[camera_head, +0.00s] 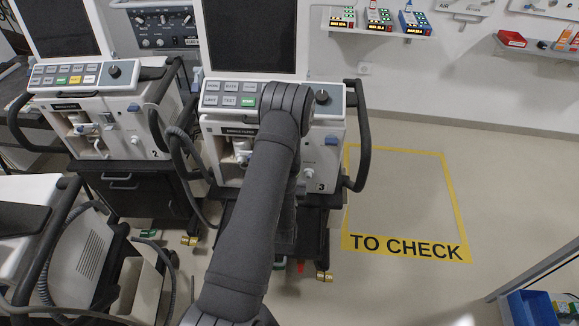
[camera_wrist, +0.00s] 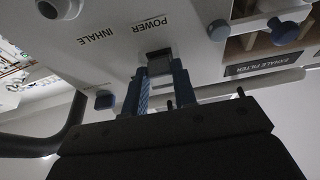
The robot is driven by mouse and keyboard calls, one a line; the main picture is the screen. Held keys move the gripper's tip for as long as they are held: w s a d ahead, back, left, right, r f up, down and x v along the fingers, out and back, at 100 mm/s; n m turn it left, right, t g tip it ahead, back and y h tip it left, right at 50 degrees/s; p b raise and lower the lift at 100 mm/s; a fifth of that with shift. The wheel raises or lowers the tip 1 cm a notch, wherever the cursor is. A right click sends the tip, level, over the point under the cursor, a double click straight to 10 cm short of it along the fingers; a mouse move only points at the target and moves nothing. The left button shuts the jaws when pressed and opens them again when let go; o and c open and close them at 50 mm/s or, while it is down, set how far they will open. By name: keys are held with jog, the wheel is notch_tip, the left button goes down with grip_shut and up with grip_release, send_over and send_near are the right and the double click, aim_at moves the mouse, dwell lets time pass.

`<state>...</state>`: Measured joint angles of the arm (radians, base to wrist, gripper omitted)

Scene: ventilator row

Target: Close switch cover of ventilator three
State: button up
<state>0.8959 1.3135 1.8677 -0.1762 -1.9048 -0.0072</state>
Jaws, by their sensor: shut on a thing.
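Ventilator three (camera_head: 325,150), marked 3, stands in the middle of the head view behind my arm, and my arm hides the centre of its front. The wrist view shows its pale front panel (camera_wrist: 105,65) upside down. Next to the printed word POWER is a small dark piece, which looks like the switch cover (camera_wrist: 160,57). My gripper (camera_wrist: 161,72) has its two blue fingers on either side of this piece and is shut on it. The fingers hide part of it, so I cannot tell how far it is tilted. The head view does not show my fingertips.
Ventilator two (camera_head: 115,130) stands close on the left. A dark side handle (camera_head: 363,135) rises at ventilator three's right, and a blue part (camera_wrist: 105,100) sticks out beside my fingers. The yellow-framed floor area (camera_head: 400,195) marked TO CHECK is empty.

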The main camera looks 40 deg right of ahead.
jog(key=o, duration=1)
jog(key=s+d+r, duration=0.2)
jog(key=s+r, duration=0.9)
jog(key=shift+s+d, duration=0.2)
jog(key=shift+d, duration=0.1)
